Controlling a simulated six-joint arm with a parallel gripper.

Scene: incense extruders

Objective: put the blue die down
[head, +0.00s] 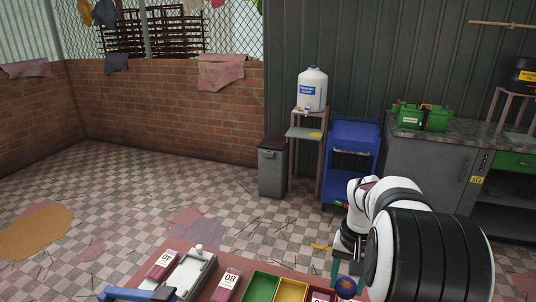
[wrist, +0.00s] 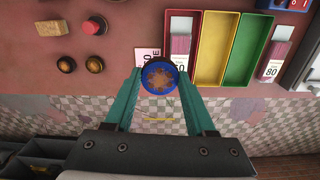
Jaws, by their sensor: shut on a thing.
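The blue die (wrist: 159,78) is a round disc with a blue rim and an orange-brown patterned face. My gripper (wrist: 160,72) has two teal fingers shut on its sides in the wrist view. In the head view the die (head: 346,284) shows at the lower right, between the fingers of my gripper (head: 347,279).
A red tray (wrist: 178,72), yellow tray (wrist: 212,70) and green tray (wrist: 240,72) stand right.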

